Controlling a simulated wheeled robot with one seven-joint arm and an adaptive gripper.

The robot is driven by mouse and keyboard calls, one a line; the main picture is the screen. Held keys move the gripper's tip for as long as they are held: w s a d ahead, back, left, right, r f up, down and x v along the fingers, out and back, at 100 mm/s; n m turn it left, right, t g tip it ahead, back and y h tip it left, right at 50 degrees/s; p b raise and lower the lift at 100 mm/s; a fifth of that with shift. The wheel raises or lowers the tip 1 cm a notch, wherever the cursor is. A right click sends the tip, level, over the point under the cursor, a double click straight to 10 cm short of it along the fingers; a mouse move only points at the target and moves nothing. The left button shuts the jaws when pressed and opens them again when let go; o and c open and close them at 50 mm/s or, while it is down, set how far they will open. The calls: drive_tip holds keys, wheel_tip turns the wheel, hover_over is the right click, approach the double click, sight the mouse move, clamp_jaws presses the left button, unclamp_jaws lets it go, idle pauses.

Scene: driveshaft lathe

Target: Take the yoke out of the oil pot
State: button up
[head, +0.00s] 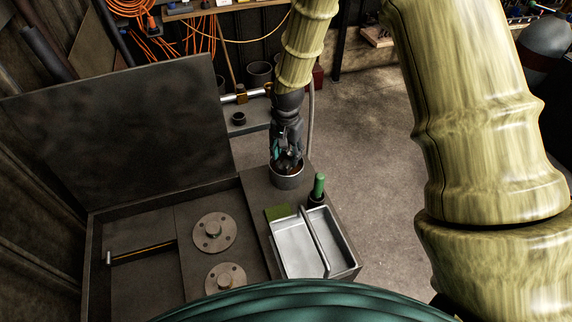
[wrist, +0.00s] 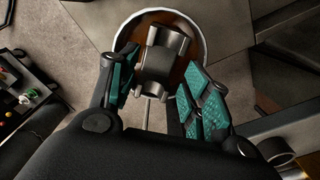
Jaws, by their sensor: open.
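The oil pot (head: 288,180) is a round metal pot on the dark bench top, with brown oil inside. In the wrist view its pale rim (wrist: 199,31) circles the oil. The yoke (wrist: 162,52) is a dark grey metal part with rounded lugs, and it shows inside the rim. In the head view the yoke is mostly hidden by my gripper. My gripper (head: 287,157) points down into the pot's mouth. In the wrist view my gripper (wrist: 152,88) is open, with one teal-padded finger on each side of the yoke. I cannot tell whether either finger touches it.
A metal two-part tray (head: 298,247), a green-handled tool (head: 319,186) and a green pad (head: 278,212) are right of centre on the bench. Two round flanges (head: 214,232) lie on the left. A tall dark panel (head: 120,130) stands behind them. Floor on the right is clear.

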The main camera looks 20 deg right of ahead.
sight(287, 164)
drive_tip(key=shift+w+f, duration=0.15)
drive_tip(key=shift+f, duration=0.05)
drive_tip(key=shift+s+p, duration=0.4)
drive_tip(key=shift+s, duration=0.05)
drive_tip(key=shift+s+f, duration=0.2)
drive_tip(key=shift+f, duration=0.1)
drive_tip(key=f, duration=0.1)
drive_tip(key=f+p, duration=0.1)
drive_tip(key=f, duration=0.1)
drive_tip(key=shift+w+a+p, duration=0.1)
drive_tip(key=shift+w+p, duration=0.15)
drive_tip(key=shift+p, duration=0.05)
drive_tip(key=shift+s+f, duration=0.15)
drive_tip(key=shift+f, duration=0.4)
drive_tip(key=shift+c, duration=0.4)
clamp_jaws()
